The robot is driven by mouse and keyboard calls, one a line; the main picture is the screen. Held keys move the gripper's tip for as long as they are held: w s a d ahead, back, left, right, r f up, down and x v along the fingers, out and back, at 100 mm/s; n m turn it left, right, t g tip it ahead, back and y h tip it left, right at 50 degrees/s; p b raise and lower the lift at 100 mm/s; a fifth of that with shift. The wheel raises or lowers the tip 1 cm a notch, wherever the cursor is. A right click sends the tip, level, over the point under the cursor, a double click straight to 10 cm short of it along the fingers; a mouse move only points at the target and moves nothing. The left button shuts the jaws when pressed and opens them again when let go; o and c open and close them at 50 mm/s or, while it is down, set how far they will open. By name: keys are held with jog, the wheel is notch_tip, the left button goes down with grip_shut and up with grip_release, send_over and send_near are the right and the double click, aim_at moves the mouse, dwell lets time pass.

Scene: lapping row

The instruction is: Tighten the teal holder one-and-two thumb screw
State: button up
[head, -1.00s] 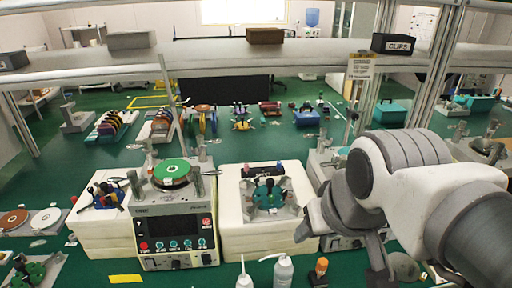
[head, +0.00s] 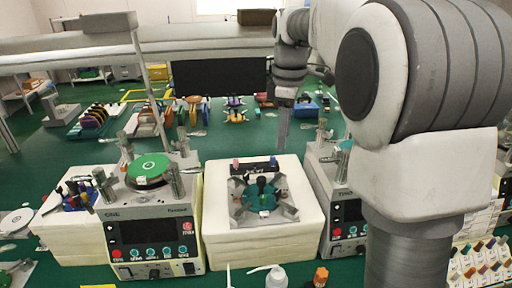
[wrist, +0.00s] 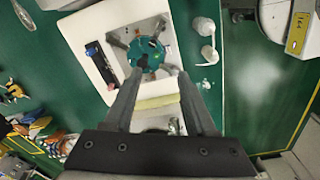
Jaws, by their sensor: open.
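The teal holder (head: 264,198) sits in a grey fixture on a white block (head: 262,240) in the middle of the bench. It also shows in the wrist view (wrist: 146,56), with dark knobs on it too small to tell apart as numbered thumb screws. My gripper (wrist: 150,80) is open and empty. In the wrist view its two fingers point toward the near side of the teal holder, with no contact visible. In the head view my arm reaches over the far side of the bench, and its fingers are hard to make out.
A polishing machine (head: 152,232) with a green disc (head: 148,168) stands left of the block; a similar machine (head: 345,215) is close on the right. White bottles (head: 276,277) stand in front. A long shelf (head: 190,50) crosses above the bench.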

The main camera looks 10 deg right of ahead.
aim_at(278, 191)
jog(key=shift+n, duration=0.6)
jog(key=w+f, duration=0.1)
jog(key=f, duration=0.5)
jog(key=f+b, duration=0.1)
jog(key=f, duration=0.5)
jog(key=w+f+b, duration=0.1)
jog(key=f, duration=0.6)
jog(key=shift+w, duration=0.3)
grip_shut()
